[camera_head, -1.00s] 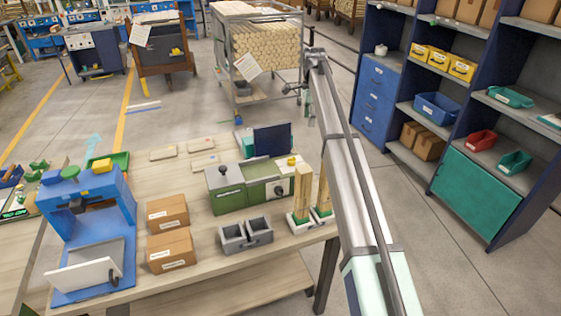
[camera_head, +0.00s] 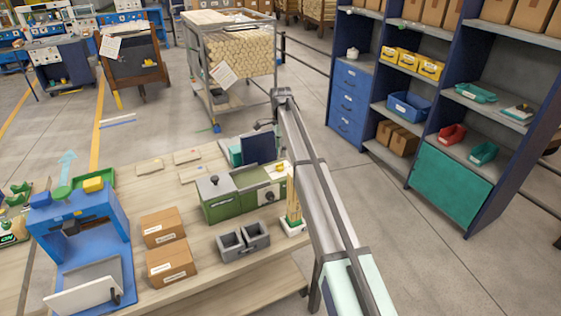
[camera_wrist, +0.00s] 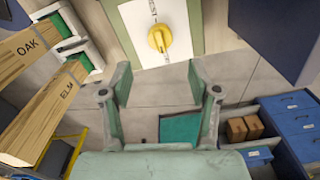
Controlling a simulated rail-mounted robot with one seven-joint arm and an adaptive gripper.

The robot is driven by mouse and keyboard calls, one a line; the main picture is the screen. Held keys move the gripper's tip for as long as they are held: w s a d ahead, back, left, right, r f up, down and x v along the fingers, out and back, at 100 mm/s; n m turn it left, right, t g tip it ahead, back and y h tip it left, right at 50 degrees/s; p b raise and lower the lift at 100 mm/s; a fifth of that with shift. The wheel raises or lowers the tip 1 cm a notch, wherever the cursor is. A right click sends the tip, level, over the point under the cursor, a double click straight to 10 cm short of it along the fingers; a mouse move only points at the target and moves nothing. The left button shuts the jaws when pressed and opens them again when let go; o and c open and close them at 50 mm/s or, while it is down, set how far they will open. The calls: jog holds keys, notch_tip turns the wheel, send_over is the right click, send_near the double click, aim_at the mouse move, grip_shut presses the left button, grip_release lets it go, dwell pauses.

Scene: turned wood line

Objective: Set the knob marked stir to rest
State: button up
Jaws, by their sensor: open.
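A yellow knob (camera_wrist: 159,39) sits on a white plate (camera_wrist: 146,55) in the wrist view. Its grip bar runs roughly up and down in that picture. Small dark marks on the plate are too small to read. In the head view a small yellow knob (camera_head: 280,168) shows on top of the green machine (camera_head: 224,206). My gripper (camera_wrist: 160,80) is open and empty, its two fingers apart below the knob in the wrist picture, not touching it. In the head view my arm reaches over the bench's right side; the fingers cannot be made out there.
Wooden blocks marked OAK (camera_wrist: 28,47) and ELM (camera_wrist: 55,95) stand left of my gripper in the wrist view. A dark panel (camera_head: 258,148) stands behind the machine. Grey bins (camera_head: 243,241) and cardboard boxes (camera_head: 163,227) are in front and left. Shelves (camera_head: 455,130) stand right, beyond open floor.

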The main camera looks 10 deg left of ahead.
aim_at(280, 166)
notch_tip(280, 166, down, 8)
jog(key=shift+p, duration=1.1)
jog(key=c, duration=1.1)
